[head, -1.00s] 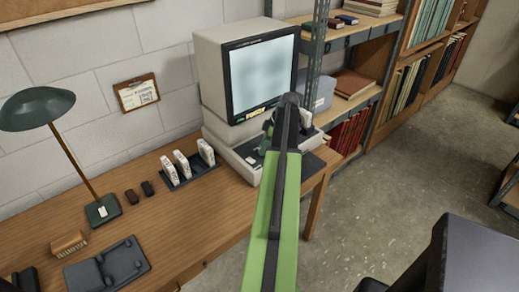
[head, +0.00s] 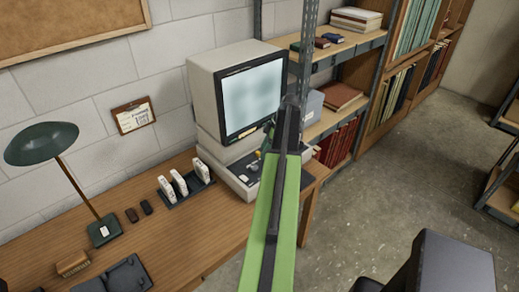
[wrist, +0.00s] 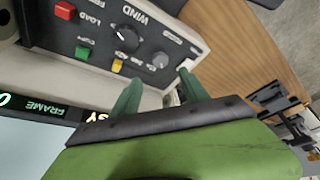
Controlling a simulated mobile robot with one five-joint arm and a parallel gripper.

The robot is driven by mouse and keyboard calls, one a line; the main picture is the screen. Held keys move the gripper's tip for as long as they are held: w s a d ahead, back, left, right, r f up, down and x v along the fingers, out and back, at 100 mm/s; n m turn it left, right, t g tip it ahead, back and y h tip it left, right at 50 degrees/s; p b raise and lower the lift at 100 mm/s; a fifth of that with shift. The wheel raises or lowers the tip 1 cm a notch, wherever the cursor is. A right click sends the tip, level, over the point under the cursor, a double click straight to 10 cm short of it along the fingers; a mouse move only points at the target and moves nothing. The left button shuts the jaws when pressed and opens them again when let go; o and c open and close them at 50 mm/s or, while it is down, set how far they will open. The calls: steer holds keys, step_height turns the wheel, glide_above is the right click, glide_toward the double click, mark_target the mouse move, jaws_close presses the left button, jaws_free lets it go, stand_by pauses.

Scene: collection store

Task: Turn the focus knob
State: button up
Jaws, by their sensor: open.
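The microfilm reader (head: 207,90) stands at the desk's right end, with a lit screen and a control panel below. In the wrist view the panel (wrist: 190,22) shows a large black knob labelled WIND (wrist: 126,38) and a smaller grey knob (wrist: 160,60). The small labels near the grey knob are too blurred to read, so I cannot tell which knob is focus. My gripper (wrist: 160,77) is open, its two green fingers apart near the panel edge by the grey knob. No contact is visible. In the head view my arm hides part of the panel.
Red (wrist: 65,10), green (wrist: 83,52) and yellow (wrist: 117,66) buttons sit on the same panel. A rack of white boxes (head: 180,183) stands left of the reader. A metal shelf (head: 325,124) is close on the right. Open floor lies right of the desk.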

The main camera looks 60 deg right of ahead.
steer(key=p+v, duration=0.4)
steer(key=v, duration=0.3)
steer(key=shift+p, duration=0.4)
steer(key=shift+w+a, duration=0.1)
